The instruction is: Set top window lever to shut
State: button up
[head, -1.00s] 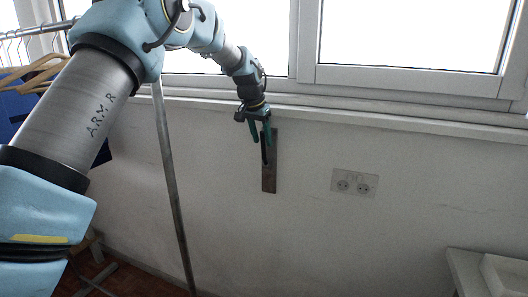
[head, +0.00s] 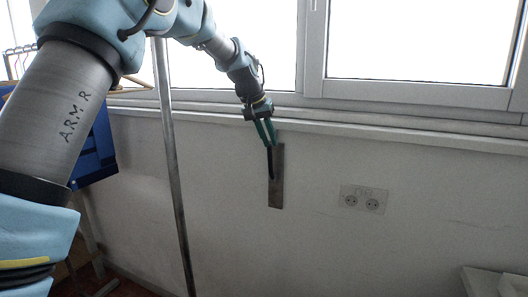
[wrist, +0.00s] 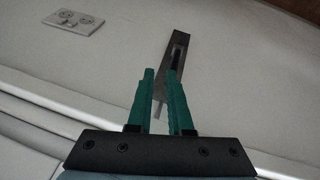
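A narrow grey-brown upright plate (head: 278,190) is on the wall below the window sill, with a slim dark strip (head: 270,165) along its upper part. I cannot tell whether the strip is the lever or a slot. My gripper (head: 268,140) has green fingers and is at the plate's upper end. In the wrist view the plate (wrist: 187,42) runs away behind the fingertips, with a dark part near its far end. My gripper (wrist: 159,76) shows two fingers apart by a narrow gap. Part of the plate is hidden by the fingers. No firm hold on anything shows.
A double wall socket (head: 362,200) is to the right of the plate, and shows in the wrist view (wrist: 73,21). The window sill (head: 350,133) runs above. A metal pole (head: 172,170) stands at left, near a blue object (head: 92,160). A pale surface (head: 490,282) is at lower right.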

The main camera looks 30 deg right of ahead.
jog(key=s+n, duration=0.1)
jog(key=n, duration=0.1)
jog(key=a+n+h, duration=0.1)
jog(key=n, duration=0.2)
jog(key=s+n+h, duration=0.1)
jog(key=n, duration=0.2)
jog(key=shift+s+a+r+g+b, duration=0.15)
jog(key=shift+s+a+g+b, duration=0.15)
jog(key=shift+s+g+b, duration=0.1)
grip_shut()
jog(key=a+f+n+t+h+b, duration=0.15)
jog(key=a+n, duration=0.35)
jog(key=n, duration=0.7)
jog(key=a+n+t+h, duration=0.15)
jog(key=a+n, duration=0.35)
jog(key=n, duration=0.7)
jog(key=p, duration=0.1)
send_near(269, 161)
jog(key=d+f, duration=0.3)
jog(key=shift+w+d+f+t+p, duration=0.1)
jog(key=shift+w+d+t+p, duration=0.05)
jog(key=shift+w+d+p, duration=0.2)
jog(key=shift+w+d+f+t+p, duration=0.15)
jog(key=shift+w+d+p, duration=0.1)
jog(key=shift+d, duration=0.15)
jog(key=shift+w+d+r+p, duration=0.45)
jog(key=shift+d+r+p, duration=0.2)
jog(key=shift+d, duration=0.1)
